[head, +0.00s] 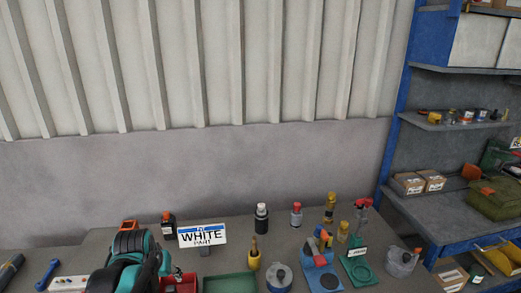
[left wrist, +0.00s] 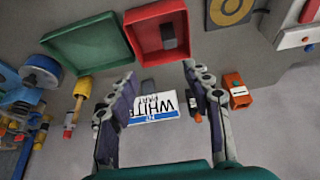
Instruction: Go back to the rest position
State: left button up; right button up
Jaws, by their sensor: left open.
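My left gripper (left wrist: 159,72) is open in the left wrist view, its two dark fingers spread apart with nothing held between them. In the head view my teal and black left arm and gripper hang over the left part of the table, hiding some of it. My right gripper is not in view.
A green tray (head: 230,284) lies right of the red one. Several bottles, a yellow-handled tool (head: 254,256) and blue and green fixtures stand on the right of the table. A blue shelf rack (head: 395,100) stands at the right.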

pick_arm(q)
jog(key=s+d+f+m+t+h, duration=0.1)
jog(key=s+d+f+m+t, duration=0.1)
jog(key=s+d, duration=1)
jog(key=shift+s+t, duration=0.3)
jog(key=shift+s, duration=0.15)
jog(key=shift+a+f, duration=0.1)
dwell(4.2)
